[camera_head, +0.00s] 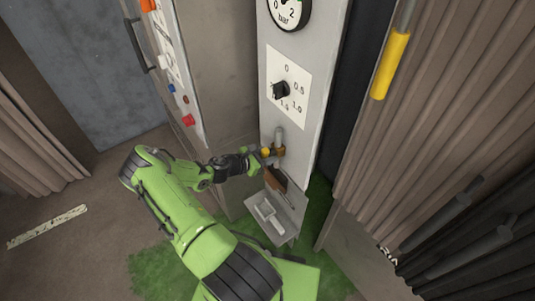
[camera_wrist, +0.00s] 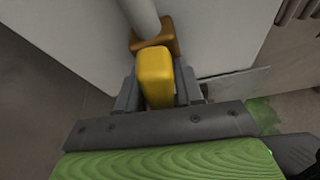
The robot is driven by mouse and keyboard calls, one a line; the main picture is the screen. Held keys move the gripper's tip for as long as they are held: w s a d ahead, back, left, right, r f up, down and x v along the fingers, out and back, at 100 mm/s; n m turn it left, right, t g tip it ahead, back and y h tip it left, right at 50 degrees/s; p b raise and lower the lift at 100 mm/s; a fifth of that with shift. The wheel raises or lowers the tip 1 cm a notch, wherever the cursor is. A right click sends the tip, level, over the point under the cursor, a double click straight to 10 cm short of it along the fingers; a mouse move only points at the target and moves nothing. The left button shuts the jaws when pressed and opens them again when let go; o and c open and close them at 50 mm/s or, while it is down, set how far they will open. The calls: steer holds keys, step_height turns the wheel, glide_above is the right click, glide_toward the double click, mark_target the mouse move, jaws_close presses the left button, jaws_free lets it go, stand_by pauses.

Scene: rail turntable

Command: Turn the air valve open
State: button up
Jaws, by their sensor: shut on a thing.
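The air valve has a yellow handle (camera_wrist: 154,77) and a brass-brown body (camera_wrist: 154,37) under a grey pipe (camera_wrist: 143,14). In the head view the valve body (camera_head: 279,151) sits low on the pale panel, below the regulator dial, with its yellow handle (camera_head: 265,152) at the left. My gripper (camera_wrist: 158,95) is shut on the yellow handle, one finger on each side. In the head view my gripper (camera_head: 262,160) reaches the valve from the left. The handle's far end is hidden by the gripper in the wrist view.
Above the valve are a black knob (camera_head: 281,90) on a white scale and a pressure gauge (camera_head: 290,8). A small grey shelf (camera_head: 283,217) stands out below. A yellow grip (camera_head: 390,65) hangs at the right. A dark handle (camera_head: 137,45) is at the upper left.

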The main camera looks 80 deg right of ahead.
steer(key=shift+a+f+n+g+y, duration=0.15)
steer(key=shift+f+n+g+y, duration=0.15)
steer(key=shift+n+y, duration=0.15)
stand_by(0.7)
steer(key=o, duration=0.8)
steer(key=shift+r, duration=0.15)
steer(key=shift+w+a+r, duration=0.15)
steer(key=shift+w+r, duration=0.05)
steer(key=shift+w, duration=0.05)
steer(key=p+v, duration=0.1)
steer(key=v, duration=1.4)
steer(key=shift+a+f, duration=0.1)
